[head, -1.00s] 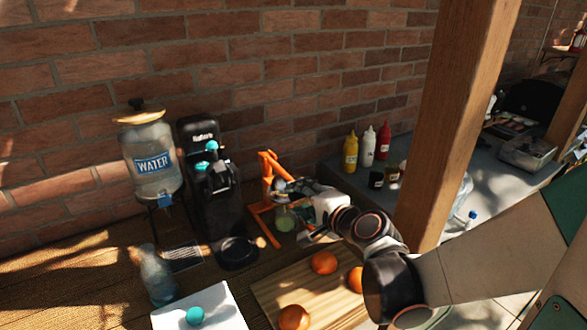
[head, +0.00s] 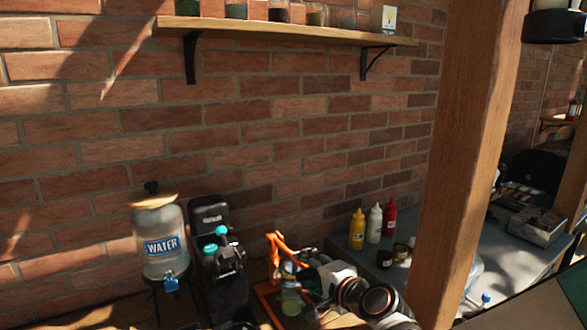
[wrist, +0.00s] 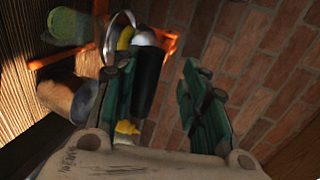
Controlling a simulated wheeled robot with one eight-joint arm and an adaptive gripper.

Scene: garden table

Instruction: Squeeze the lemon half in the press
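The orange press (head: 275,243) stands near the brick wall, right of the black machine. My gripper (head: 292,268) is at the press and hides part of it. In the wrist view my gripper (wrist: 158,64) has its green fingers apart. A black, handle-like bar (wrist: 147,80) lies between them, close to the left finger, with a gap to the right finger. A yellow piece (wrist: 126,37), possibly the lemon half, shows beside a grey rounded part (wrist: 145,39) of the press. A glass with green contents (head: 291,304) is below the gripper; it may be the green-filled vessel in the wrist view (wrist: 68,25).
A water dispenser (head: 161,238) and a black machine (head: 220,265) stand left of the press. Sauce bottles (head: 374,224) stand on the grey counter to the right. A wooden post (head: 470,150) rises beside my arm. A shelf (head: 290,30) spans the wall above.

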